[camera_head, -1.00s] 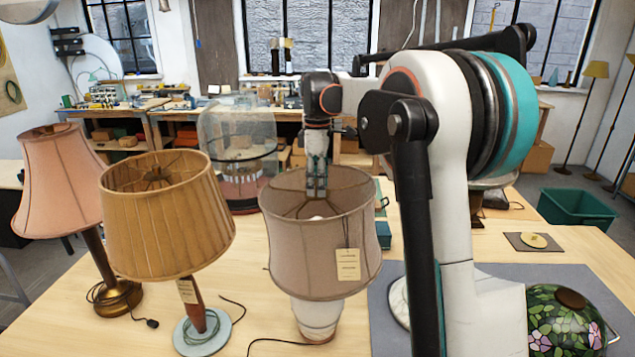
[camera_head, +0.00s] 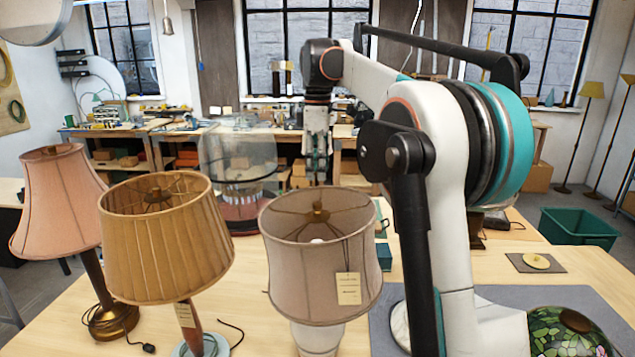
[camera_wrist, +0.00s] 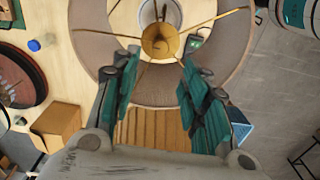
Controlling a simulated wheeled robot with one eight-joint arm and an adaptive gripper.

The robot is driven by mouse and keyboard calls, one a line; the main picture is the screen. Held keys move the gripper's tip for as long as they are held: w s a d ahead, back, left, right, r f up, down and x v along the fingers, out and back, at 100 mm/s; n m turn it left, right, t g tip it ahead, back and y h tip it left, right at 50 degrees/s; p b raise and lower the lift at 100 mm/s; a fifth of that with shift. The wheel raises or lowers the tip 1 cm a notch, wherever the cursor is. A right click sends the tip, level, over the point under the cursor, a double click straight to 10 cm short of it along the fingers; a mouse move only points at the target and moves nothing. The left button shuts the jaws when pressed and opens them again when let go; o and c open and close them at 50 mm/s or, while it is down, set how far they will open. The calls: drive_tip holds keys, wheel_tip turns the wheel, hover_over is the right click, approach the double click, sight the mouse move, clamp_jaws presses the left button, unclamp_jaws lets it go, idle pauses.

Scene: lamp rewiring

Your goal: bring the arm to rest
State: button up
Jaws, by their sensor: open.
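My gripper (camera_head: 318,168) hangs pointing down above the grey-brown lamp shade (camera_head: 318,262) in the head view. In the wrist view its two teal-padded fingers (camera_wrist: 160,95) are spread apart with nothing between them. Below them are the shade's open top (camera_wrist: 232,75), its brass fitting (camera_wrist: 160,40) and spokes. The gripper is apart from the shade. A paper tag (camera_head: 348,288) hangs on the shade. My arm reaches from the right side of the head view to above the lamp.
A pleated tan lamp (camera_head: 165,235) and a pink lamp (camera_head: 58,200) stand to the left. A glass dome (camera_head: 238,155) is behind. A stained-glass shade (camera_head: 570,335) is at front right. A green bin (camera_head: 578,227) stands on the floor at right.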

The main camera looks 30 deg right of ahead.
drive_tip(key=shift+r, duration=0.55)
drive_tip(key=s+a+f+m+t+b, duration=0.35)
drive_tip(key=s+a+f+b, duration=0.75)
drive_tip(key=s+a+f, duration=0.4)
drive_tip(key=s+a+f+m+t+b, duration=0.1)
drive_tip(key=s+f+b, duration=0.3)
drive_tip(key=f, duration=0.5)
drive_tip(key=s+a+f+m+t+b, duration=0.1)
drive_tip(key=s+f+b, duration=0.4)
drive_tip(key=f, duration=0.5)
drive_tip(key=s+a+f+m+t+b, duration=0.1)
drive_tip(key=s+a+f+m+b, duration=0.1)
drive_tip(key=s+f+m+b, duration=0.3)
wheel_tip(320, 180, down, 5)
drive_tip(key=shift+s+a+r+t, duration=0.15)
drive_tip(key=shift+s+a+t, duration=0.15)
drive_tip(key=shift+s, duration=0.8)
